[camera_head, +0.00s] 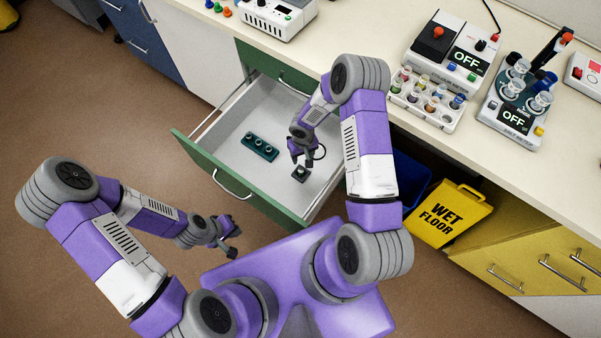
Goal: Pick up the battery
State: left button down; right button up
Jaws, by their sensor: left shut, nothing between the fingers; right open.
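The green drawer (205,158) is pulled out, and two dark items lie on its white floor. One is a dark green holder (261,147) with several round light tops in a row. The other is a small dark block (300,174) with a round light top, near the drawer's front right. I cannot tell for certain which of these is the battery. My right gripper (302,160) is open, pointing down inside the drawer just above the small block. I cannot tell whether it touches it. My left gripper (231,253) is shut and empty, outside the drawer over the floor.
The bench top holds a colorimeter (449,46), a vial rack (427,101), a device with beakers (513,108) and a white instrument (277,14). A yellow wet floor sign (449,213) and a blue bin (410,178) stand right of the drawer.

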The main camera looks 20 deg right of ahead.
jog(key=b, duration=0.4)
send_near(301, 170)
jog(key=shift+s+f+b, duration=0.3)
jog(key=shift+f+b, duration=0.15)
jog(key=shift+b, duration=0.1)
jog(key=f, duration=0.2)
jog(key=f+b, duration=0.1)
jog(key=f, duration=0.2)
jog(key=f+b, duration=0.1)
jog(key=f, duration=0.1)
jog(key=shift+w+f, duration=0.3)
grip_shut()
